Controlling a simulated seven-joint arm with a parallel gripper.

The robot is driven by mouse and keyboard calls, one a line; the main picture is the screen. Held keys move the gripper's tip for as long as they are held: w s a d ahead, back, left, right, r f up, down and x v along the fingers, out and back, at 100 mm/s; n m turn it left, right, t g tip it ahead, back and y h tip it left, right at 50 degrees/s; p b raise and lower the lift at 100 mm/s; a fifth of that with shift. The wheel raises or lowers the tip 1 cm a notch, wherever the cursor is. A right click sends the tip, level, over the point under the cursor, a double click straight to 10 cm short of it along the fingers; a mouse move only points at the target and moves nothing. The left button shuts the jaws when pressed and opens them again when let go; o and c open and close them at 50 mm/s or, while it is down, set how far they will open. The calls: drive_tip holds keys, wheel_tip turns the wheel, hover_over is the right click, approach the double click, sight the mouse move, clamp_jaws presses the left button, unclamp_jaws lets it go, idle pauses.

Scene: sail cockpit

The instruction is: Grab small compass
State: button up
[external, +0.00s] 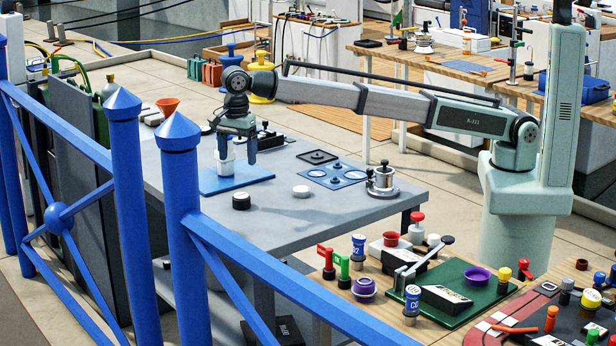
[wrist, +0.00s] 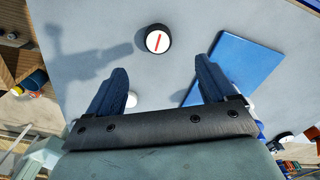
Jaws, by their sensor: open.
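The small compass (wrist: 158,40) is a short black puck with a white face and a red needle in the wrist view. It lies flat on the grey table (external: 290,228) and shows in the external view as a dark puck (external: 241,202). My gripper (external: 237,158) is open and empty above the table, pointing down, apart from the compass. In the wrist view the compass lies beyond the tips of my open fingers (wrist: 160,78), roughly centred between them.
A blue mat (external: 258,174) lies beside the compass, with a white cylinder (external: 226,172) close to my finger in the picture. A white puck (external: 301,191), a blue plate with round spots (external: 335,176) and a metal fixture (external: 382,185) stand to the right. Blue railings (external: 125,180) cross the foreground.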

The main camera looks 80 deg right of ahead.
hover_over(241, 195)
drive_tip(key=f, duration=0.7)
drive_tip(key=shift+w+a, duration=0.1)
drive_tip(key=shift+w, duration=0.1)
drive_tip(key=shift+s+f, duration=0.2)
drive_tip(key=shift+f, duration=2.35)
drive_tip(key=c, duration=1.2)
